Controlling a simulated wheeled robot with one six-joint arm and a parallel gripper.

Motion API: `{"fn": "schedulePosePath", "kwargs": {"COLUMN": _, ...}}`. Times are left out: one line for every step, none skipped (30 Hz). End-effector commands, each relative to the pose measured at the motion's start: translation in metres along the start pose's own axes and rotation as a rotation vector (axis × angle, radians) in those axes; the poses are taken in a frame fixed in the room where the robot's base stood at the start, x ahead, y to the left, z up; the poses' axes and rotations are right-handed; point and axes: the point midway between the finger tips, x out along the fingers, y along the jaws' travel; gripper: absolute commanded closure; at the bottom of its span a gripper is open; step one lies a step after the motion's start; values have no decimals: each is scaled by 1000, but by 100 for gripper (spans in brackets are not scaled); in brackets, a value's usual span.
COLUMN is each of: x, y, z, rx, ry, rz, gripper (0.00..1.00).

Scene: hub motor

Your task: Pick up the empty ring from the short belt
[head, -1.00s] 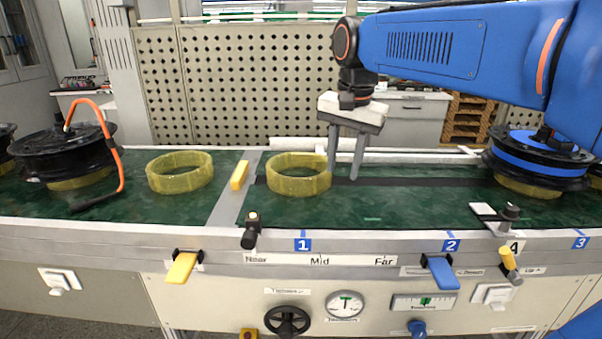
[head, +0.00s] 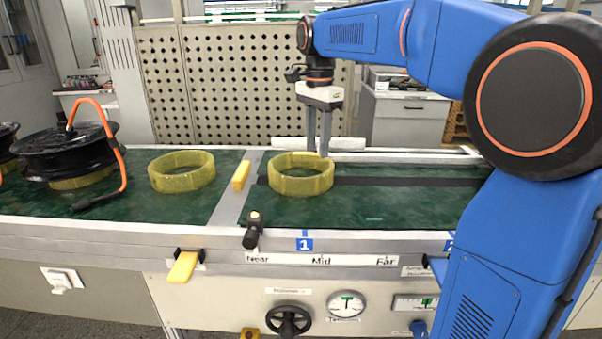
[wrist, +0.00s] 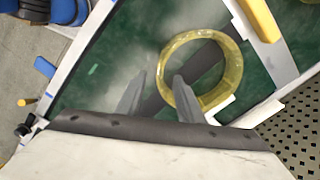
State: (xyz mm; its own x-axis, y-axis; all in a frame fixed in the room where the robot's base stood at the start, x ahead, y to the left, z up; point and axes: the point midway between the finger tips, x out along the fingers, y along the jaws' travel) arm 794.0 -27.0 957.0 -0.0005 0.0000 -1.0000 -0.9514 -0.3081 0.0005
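An empty yellow translucent ring (head: 285,186) lies flat on the green belt right of the grey divider, above the blue 1 label. It also shows in the wrist view (wrist: 236,72). My gripper (head: 318,153) points down at the ring's back right side. A second empty yellow ring (head: 181,180) lies on the belt left of the divider.
A yellow bar (head: 241,175) stands on the grey divider beside the ring. A black spool with an orange hose (head: 66,150) sits on another ring at the left. A perforated panel (head: 180,85) stands behind. Levers and knobs line the front. My arm blocks the belt's right end.

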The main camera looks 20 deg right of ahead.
Motion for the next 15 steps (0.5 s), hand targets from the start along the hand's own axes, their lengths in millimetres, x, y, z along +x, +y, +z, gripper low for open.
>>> {"fn": "schedulePosePath", "kwargs": {"x": 9, "y": 1, "z": 0, "rx": 0, "ry": 0, "rz": 2, "gripper": 66}}
{"fn": "schedulePosePath", "kwargs": {"x": 15, "y": 1, "z": 0, "rx": 0, "ry": 0, "rz": 2, "gripper": 66}}
{"fn": "schedulePosePath", "kwargs": {"x": 22, "y": 1, "z": 0, "rx": 0, "ry": 0, "rz": 2, "gripper": 66}}
{"fn": "schedulePosePath", "kwargs": {"x": 27, "y": 0, "z": 0, "rx": 0, "ry": 0, "rz": 2, "gripper": 66}}
{"fn": "schedulePosePath", "kwargs": {"x": 32, "y": 0, "z": 0, "rx": 0, "ry": 0, "rz": 2, "gripper": 66}}
{"fn": "schedulePosePath", "kwargs": {"x": 39, "y": 0, "z": 0, "rx": 0, "ry": 0, "rz": 2, "gripper": 66}}
{"fn": "schedulePosePath", "kwargs": {"x": 43, "y": 1, "z": 0, "rx": 0, "ry": 0, "rz": 2, "gripper": 66}}
{"fn": "schedulePosePath", "kwargs": {"x": 47, "y": 0, "z": 0, "rx": -1, "ry": 0, "rz": 2, "gripper": 66}}
{"fn": "schedulePosePath", "kwargs": {"x": 52, "y": 0, "z": 0, "rx": -1, "ry": 0, "rz": 1, "gripper": 66}}
{"fn": "schedulePosePath", "kwargs": {"x": 56, "y": 0, "z": 0, "rx": -1, "ry": 0, "rz": 1, "gripper": 66}}
{"fn": "schedulePosePath", "kwargs": {"x": 58, "y": 0, "z": 0, "rx": -1, "ry": 0, "rz": 1, "gripper": 66}}
{"fn": "schedulePosePath", "kwargs": {"x": 61, "y": 0, "z": 0, "rx": -1, "ry": 0, "rz": 1, "gripper": 66}}
{"fn": "schedulePosePath", "kwargs": {"x": 62, "y": 0, "z": 0, "rx": -1, "ry": 0, "rz": 0, "gripper": 66}}
{"fn": "schedulePosePath", "kwargs": {"x": 64, "y": 0, "z": 0, "rx": -1, "ry": 0, "rz": 0, "gripper": 66}}
{"fn": "schedulePosePath", "kwargs": {"x": 65, "y": 0, "z": 0, "rx": -1, "ry": 0, "rz": 0, "gripper": 66}}
